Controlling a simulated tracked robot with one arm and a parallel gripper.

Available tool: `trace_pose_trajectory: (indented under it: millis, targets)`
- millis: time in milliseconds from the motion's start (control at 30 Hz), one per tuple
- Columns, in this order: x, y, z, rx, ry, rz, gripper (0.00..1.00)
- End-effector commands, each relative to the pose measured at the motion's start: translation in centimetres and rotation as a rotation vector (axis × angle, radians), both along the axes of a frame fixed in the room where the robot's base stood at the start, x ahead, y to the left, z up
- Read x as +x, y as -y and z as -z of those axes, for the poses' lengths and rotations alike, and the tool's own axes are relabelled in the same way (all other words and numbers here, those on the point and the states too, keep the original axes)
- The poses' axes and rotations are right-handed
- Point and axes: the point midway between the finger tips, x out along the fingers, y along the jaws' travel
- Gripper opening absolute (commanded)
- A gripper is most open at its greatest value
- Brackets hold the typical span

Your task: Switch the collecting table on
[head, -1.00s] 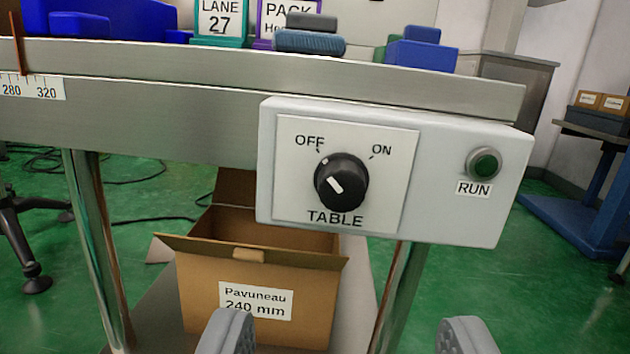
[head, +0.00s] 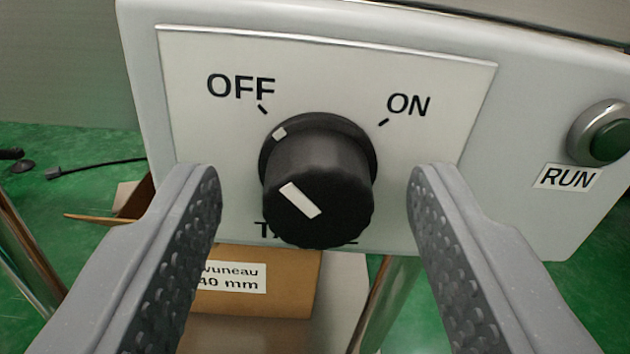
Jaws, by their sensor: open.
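The black rotary knob (head: 318,180) sits on a white TABLE label plate (head: 420,195) on the pale control box (head: 540,120). Its white mark points up and left toward OFF; ON is printed at the upper right. My gripper (head: 315,190) is open, with one grey finger left of the knob and one right of it, both apart from it. The knob hides most of the word TABLE. The green RUN lamp or button (head: 608,140) at the right looks dark green, and I cannot tell that it is lit.
Below the box stands an open cardboard carton (head: 275,285) with a partly hidden label. A metal leg (head: 388,300) is beside it. A cable (head: 95,166) lies on the green floor at the left.

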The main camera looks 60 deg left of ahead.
Motion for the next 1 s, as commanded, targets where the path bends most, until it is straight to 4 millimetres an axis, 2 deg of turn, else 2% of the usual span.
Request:
trace_pose_trajectory:
  millis: [200, 233, 367, 400, 467, 767, 1000]
  targets:
    - [0.01, 0.00, 0.00, -0.001, 0.000, 0.000, 0.50]
    - [0.01, 0.02, 0.00, -0.001, 0.000, 0.000, 0.45]
    - [0.00, 0.02, 0.01, -0.001, 0.000, 0.000, 0.08]
    - [-0.01, 0.03, 0.02, -0.001, 0.000, 0.000, 0.05]
    - [0.09, 0.62, 0.03, -0.001, -0.002, 0.003, 0.05]
    - [-0.05, 0.02, -0.05, 0.014, -0.041, -0.001, 0.06]
    - [-0.10, -0.06, -0.26, 0.068, -0.171, -0.003, 0.05]
